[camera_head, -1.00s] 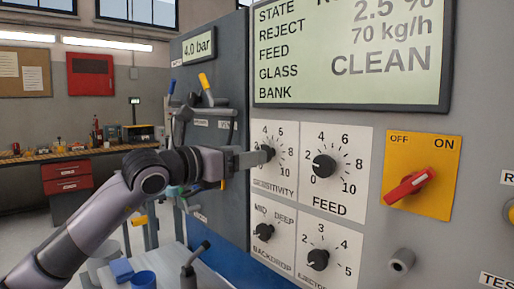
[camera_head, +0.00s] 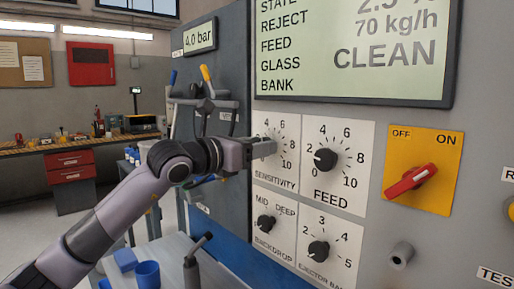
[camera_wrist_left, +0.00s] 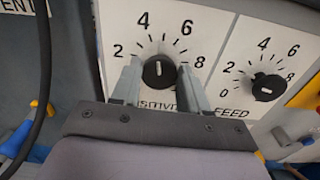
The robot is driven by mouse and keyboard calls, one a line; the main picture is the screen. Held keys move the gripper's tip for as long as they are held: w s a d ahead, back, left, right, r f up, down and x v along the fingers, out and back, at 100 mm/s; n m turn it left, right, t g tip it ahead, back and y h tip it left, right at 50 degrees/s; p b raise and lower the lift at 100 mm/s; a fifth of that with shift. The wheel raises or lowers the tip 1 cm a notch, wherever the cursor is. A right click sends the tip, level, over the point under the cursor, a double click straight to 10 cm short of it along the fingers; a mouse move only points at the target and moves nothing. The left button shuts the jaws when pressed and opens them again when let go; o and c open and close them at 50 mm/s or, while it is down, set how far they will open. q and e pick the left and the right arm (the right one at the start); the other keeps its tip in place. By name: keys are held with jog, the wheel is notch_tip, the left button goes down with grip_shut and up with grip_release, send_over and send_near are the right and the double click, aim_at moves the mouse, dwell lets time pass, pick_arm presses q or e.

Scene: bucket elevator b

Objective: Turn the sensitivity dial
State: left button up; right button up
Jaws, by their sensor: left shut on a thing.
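The sensitivity dial (camera_wrist_left: 159,72) is a round black knob with a white pointer line, on a white scale plate on the machine's front. In the left wrist view its pointer stands nearly straight up, between 4 and 6. My left gripper (camera_wrist_left: 160,75) has one finger on each side of the knob and is shut on it. My right gripper is not in view.
The feed dial (camera_head: 325,159) is close on the right. The backdrop dial (camera_head: 265,223) and ejector dial (camera_head: 318,250) sit below. A red switch handle (camera_head: 412,181) on a yellow plate is farther right. A lever with a yellow grip (camera_head: 207,76) stands at the left.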

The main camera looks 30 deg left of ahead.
pick_arm(q)
jog(key=shift+d+m+b, duration=0.1)
jog(key=shift+m+b, duration=1.15)
jog(key=shift+m, duration=0.95)
jog(key=o, duration=1)
jog(key=shift+s, duration=0.1)
jog(key=shift+b+v, duration=1.3)
jog(key=shift+v, duration=2.2)
